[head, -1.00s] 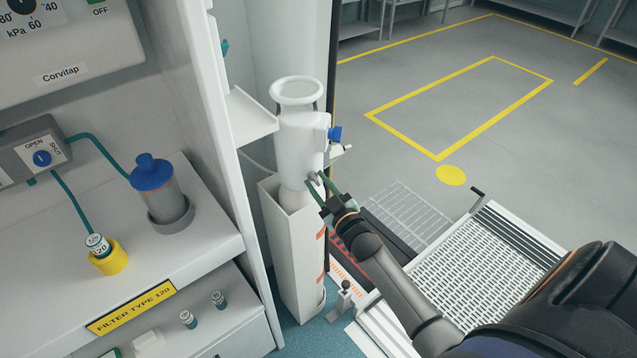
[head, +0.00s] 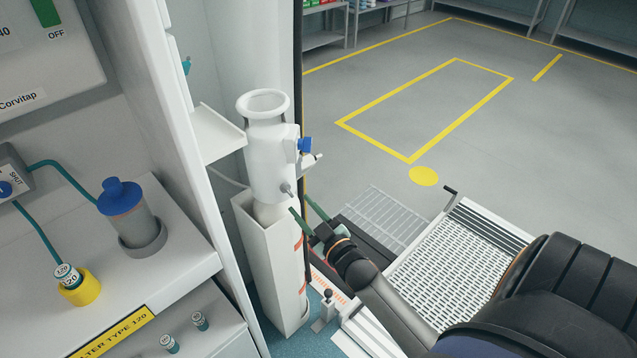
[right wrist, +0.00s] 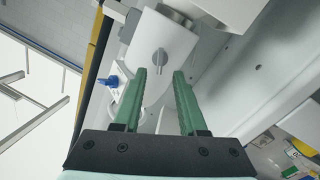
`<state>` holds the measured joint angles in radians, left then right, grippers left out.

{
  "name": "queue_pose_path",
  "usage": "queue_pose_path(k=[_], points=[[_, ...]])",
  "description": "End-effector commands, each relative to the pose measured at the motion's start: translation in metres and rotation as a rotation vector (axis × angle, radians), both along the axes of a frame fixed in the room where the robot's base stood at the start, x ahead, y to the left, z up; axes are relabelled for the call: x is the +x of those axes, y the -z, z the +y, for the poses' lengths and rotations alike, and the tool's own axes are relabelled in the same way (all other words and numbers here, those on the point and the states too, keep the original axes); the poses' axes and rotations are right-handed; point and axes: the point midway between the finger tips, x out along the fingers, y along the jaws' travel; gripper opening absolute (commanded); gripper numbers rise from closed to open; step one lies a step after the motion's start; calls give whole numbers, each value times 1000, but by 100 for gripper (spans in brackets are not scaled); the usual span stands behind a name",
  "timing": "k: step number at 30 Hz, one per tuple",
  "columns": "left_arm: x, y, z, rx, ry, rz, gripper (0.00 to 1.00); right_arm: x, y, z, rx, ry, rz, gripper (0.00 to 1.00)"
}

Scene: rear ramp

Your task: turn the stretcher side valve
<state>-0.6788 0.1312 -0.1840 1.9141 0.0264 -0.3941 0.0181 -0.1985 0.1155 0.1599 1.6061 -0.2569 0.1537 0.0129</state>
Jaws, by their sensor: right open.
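A white cylinder-shaped unit (head: 267,165) with a ring-shaped top stands in a tall white holder (head: 268,255) beside the cabinet. On its side are a blue knob (head: 304,145) and, lower down, a small grey stub handle (head: 286,188). I cannot tell which of these is the stretcher side valve. My right gripper (head: 300,204) is open and empty, its green fingertips just below and right of the grey stub. In the right wrist view the grey stub (right wrist: 160,57) lies ahead, between the lines of the fingers and apart from them. The blue knob (right wrist: 112,80) is left of the fingers. My left gripper is out of view.
A white shelf bracket (head: 217,133) juts out left of the unit. The counter holds a blue-capped canister (head: 125,210) and a yellow-based vial (head: 80,288). A perforated ramp (head: 455,250) lies at the right. The marked floor (head: 425,95) beyond is clear.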

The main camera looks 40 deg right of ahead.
Motion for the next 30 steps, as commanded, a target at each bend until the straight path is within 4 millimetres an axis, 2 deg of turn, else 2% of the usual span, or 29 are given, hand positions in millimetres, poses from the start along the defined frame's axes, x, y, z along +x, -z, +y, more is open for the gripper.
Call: queue_pose_path(k=[1, 6, 12, 17, 30], points=[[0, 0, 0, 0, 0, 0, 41, -12, 1, 2, 1, 0, 2, 41], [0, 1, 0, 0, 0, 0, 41, -42, 1, 4, 0, 0, 2, 41], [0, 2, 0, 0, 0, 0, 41, -64, 0, 6, 1, 0, 0, 41], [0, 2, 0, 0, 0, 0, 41, -69, 0, 7, 0, 0, -1, 41], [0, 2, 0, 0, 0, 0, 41, -69, 0, 7, 0, 0, -1, 41]])
